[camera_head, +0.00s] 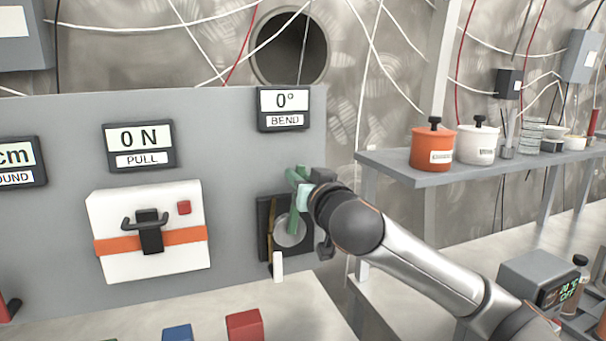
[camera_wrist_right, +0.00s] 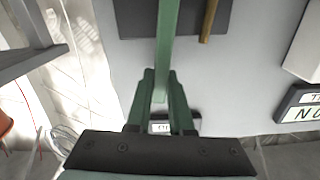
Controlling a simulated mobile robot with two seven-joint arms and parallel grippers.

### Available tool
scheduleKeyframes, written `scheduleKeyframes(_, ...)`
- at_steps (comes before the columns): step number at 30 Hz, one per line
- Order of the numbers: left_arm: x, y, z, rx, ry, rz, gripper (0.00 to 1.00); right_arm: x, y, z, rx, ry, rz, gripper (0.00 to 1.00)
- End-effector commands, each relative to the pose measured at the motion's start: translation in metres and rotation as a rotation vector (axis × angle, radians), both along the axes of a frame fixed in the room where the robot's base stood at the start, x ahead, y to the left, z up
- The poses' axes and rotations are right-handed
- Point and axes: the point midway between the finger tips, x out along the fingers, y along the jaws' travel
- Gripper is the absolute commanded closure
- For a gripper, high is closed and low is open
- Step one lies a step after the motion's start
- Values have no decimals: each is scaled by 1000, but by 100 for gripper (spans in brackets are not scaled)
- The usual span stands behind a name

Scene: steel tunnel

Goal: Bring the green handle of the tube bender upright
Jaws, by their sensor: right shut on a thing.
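The tube bender (camera_head: 265,213) is a dark plate with a pale round disc on the grey panel, in the right part of the head view. Its green handle (camera_head: 293,219) runs up from the disc, close to upright with a slight lean. The BEND display (camera_head: 284,108) above it reads 0°. My right gripper (camera_head: 300,177) is shut on the upper part of the handle and partly hides it. In the right wrist view, the pale green handle (camera_wrist_right: 168,45) runs between the two darker green fingers (camera_wrist_right: 162,103). My left gripper is not in view.
A brass-coloured rod (camera_head: 270,235) and a white peg (camera_head: 278,265) are beside the disc. A white pull box (camera_head: 150,262) with a dark handle is left on the panel. A shelf (camera_head: 400,167) with pots stands right. Red (camera_head: 244,325) and blue (camera_head: 177,333) blocks lie below.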

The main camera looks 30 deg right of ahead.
Motion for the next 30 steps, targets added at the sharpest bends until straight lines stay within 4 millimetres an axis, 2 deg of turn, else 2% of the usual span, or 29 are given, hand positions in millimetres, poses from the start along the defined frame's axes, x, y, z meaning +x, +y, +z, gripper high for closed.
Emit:
scheduleKeyframes(1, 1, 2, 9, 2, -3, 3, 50, 1, 6, 4, -32, 12, 3, 100)
scheduleKeyframes(4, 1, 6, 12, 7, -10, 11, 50, 3, 13, 4, -100, 28, 3, 100)
scheduleKeyframes(9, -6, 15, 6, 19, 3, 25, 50, 4, 18, 2, -156, 40, 0, 100)
scheduleKeyframes(16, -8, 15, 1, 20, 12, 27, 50, 4, 19, 1, -158, 39, 1, 100)
scheduleKeyframes(17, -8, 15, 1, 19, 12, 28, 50, 4, 19, 1, -158, 39, 1, 79)
scheduleKeyframes(24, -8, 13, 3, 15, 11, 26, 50, 4, 18, 1, -156, 38, 1, 52)
scheduleKeyframes(30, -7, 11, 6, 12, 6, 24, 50, 4, 18, 1, -155, 38, 0, 50)
